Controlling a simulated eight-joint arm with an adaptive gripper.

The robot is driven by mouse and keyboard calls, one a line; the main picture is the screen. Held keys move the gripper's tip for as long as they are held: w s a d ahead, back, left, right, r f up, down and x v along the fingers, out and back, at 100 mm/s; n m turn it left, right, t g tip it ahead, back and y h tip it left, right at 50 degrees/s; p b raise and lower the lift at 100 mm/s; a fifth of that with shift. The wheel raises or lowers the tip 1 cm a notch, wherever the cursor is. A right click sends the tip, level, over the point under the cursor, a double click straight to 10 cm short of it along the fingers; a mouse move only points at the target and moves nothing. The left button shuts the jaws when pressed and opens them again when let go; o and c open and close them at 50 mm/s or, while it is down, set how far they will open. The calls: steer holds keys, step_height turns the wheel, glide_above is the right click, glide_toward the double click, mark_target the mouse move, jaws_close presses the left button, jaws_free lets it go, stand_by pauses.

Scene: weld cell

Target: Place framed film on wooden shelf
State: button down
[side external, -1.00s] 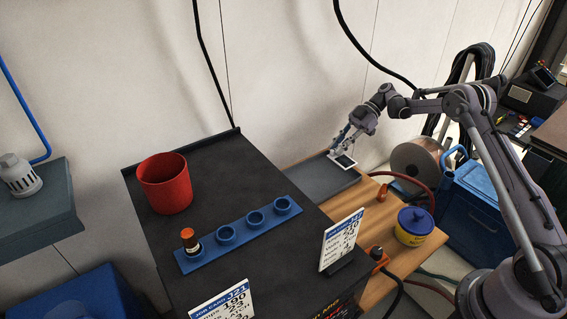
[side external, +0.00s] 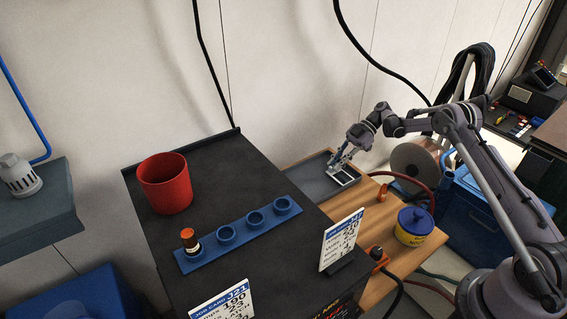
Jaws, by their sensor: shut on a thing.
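The framed film (side external: 346,179) is a small white-edged frame with a dark middle. It is low at the right part of a grey tray (side external: 311,184); I cannot tell whether it touches the tray. My gripper (side external: 335,168) is shut on the frame at its far left side, with the arm reaching in from the right. The wooden shelf (side external: 385,216) is the light brown surface that runs beside the dark bench, and the tray lies at its far end. The fingertips are too small to see clearly.
The dark bench (side external: 235,220) carries a red cup (side external: 165,183), a blue holder strip (side external: 240,236) with a bottle (side external: 190,241), and a job card (side external: 341,240). A yellow tub with a blue lid (side external: 413,226) stands on the wood, near a red hose (side external: 425,183).

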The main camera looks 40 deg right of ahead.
steer(key=shift+f, duration=0.35)
stand_by(0.5)
steer(key=c, duration=1.3)
jaws_free()
steer(key=shift+o, duration=0.2)
